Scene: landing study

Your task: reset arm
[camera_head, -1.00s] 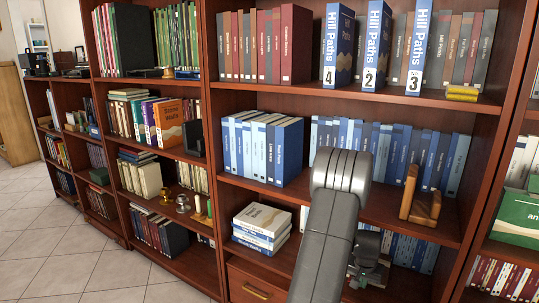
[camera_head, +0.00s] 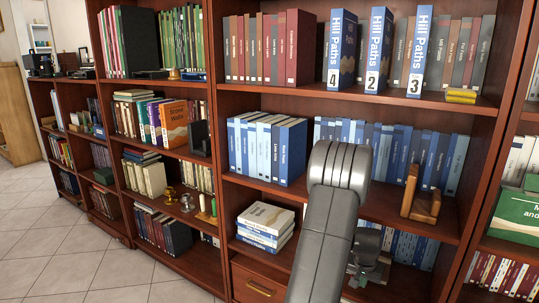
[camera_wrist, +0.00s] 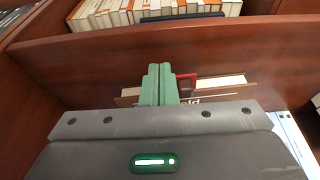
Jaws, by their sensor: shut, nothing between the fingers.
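My arm rises from the bottom of the head view in front of the bookcase, and its grey links cover part of the middle and lower shelves. My gripper (camera_wrist: 158,86) shows in the wrist view as two green fingers pressed together, with nothing between them. The fingers point toward a reddish wooden shelf board (camera_wrist: 200,52). Beyond the fingertips lies a flat book (camera_wrist: 222,82), partly covered by them; I cannot tell whether they touch it.
Three blue Hill Paths binders (camera_head: 377,48) stand at the front of the upper shelf. A wooden bookend (camera_head: 420,195) is right of my arm, and a stack of white-and-blue books (camera_head: 265,228) is left of it. Tiled floor (camera_head: 60,255) is clear at the lower left.

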